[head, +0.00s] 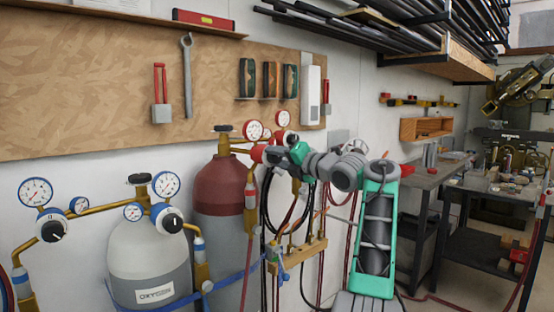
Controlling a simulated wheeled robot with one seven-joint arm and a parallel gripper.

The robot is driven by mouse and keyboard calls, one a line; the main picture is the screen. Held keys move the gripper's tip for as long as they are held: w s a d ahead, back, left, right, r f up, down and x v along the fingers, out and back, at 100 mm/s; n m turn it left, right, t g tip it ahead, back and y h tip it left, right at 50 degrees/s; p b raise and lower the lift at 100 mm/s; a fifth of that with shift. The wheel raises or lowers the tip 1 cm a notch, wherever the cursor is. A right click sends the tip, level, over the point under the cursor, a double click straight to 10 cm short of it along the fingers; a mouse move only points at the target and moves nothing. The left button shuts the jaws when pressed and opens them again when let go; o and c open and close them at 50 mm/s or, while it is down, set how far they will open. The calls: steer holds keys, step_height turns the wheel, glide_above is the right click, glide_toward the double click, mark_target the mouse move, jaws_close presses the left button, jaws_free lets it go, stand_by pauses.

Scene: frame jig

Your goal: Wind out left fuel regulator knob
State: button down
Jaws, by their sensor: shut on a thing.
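The fuel regulator with red-rimmed gauges (253,131) sits on top of the dark red cylinder (218,195). Its left knob, red (257,153), is below the left gauge. My gripper (270,154) reaches it from the right and is shut on it. The jaws and wrist cover part of the knob, so its mark and turn angle cannot be read. The green and grey arm behind the gripper hides most of the right-hand fuel regulator; its gauge (283,118) shows above.
A grey oxygen cylinder (150,250) with blue-rimmed gauges stands at left. Hoses and a brass manifold (298,254) hang below my gripper. Workbenches (430,175) stand at right.

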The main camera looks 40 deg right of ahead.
stand_by(0.3)
steer(key=c, duration=0.9)
jaws_free()
steer(key=s+b, duration=0.2)
steer(key=s, duration=0.5)
steer(key=shift+s, duration=0.4)
steer(key=shift+f, duration=0.1)
